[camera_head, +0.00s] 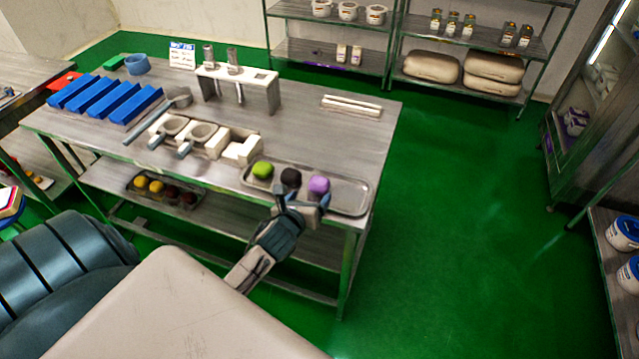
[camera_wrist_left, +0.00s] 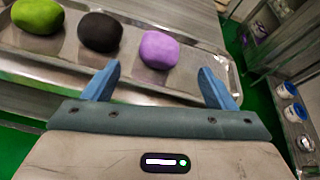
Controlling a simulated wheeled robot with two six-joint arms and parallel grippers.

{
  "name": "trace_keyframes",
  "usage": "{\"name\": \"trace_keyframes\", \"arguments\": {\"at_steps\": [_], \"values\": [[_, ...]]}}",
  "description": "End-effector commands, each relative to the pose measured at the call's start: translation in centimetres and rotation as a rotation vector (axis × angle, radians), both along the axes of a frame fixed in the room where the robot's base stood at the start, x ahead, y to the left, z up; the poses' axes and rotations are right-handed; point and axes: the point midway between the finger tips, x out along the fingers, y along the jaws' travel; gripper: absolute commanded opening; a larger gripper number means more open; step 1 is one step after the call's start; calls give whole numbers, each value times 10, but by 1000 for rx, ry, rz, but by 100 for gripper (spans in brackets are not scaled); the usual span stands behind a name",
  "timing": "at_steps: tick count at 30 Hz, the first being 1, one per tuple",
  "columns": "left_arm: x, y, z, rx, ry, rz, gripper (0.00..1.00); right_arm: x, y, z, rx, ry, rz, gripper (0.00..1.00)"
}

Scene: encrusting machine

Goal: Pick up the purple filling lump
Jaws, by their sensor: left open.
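The purple filling lump (camera_head: 318,185) sits on a metal tray (camera_head: 348,197) at the table's front right, right of a black lump (camera_head: 291,177) and a green lump (camera_head: 262,169). In the left wrist view the purple lump (camera_wrist_left: 160,49) lies ahead of and between the two blue fingers, apart from them. My left gripper (camera_head: 301,194) is open and empty at the tray's front edge, just short of the purple lump. It also shows in the left wrist view (camera_wrist_left: 158,82). My right gripper is in neither view.
The tray's right end is bare. White moulds (camera_head: 203,134) and blue blocks (camera_head: 104,98) stand to the left on the table. A white stand (camera_head: 237,90) is behind them. A lower shelf holds another tray of lumps (camera_head: 163,191). Green floor is free to the right.

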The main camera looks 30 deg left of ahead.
Motion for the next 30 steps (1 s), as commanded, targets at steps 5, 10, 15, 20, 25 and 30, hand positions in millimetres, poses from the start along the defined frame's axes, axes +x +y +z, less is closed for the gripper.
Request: {"name": "trace_keyframes", "arguments": {"at_steps": [5, 10, 15, 20, 25, 30], "values": [[18, 4, -6, -2, 0, 1, 79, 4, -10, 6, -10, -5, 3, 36], [28, 7, -9, -3, 2, 2, 79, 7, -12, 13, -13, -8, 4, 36], [50, 12, -14, -5, 1, 2, 79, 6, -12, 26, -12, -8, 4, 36], [64, 15, -24, -5, 2, 1, 79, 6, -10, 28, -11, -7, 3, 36], [67, 16, -26, -5, 2, 0, 79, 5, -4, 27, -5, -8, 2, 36], [67, 16, -26, -5, 2, 0, 71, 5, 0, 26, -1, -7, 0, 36]]}}
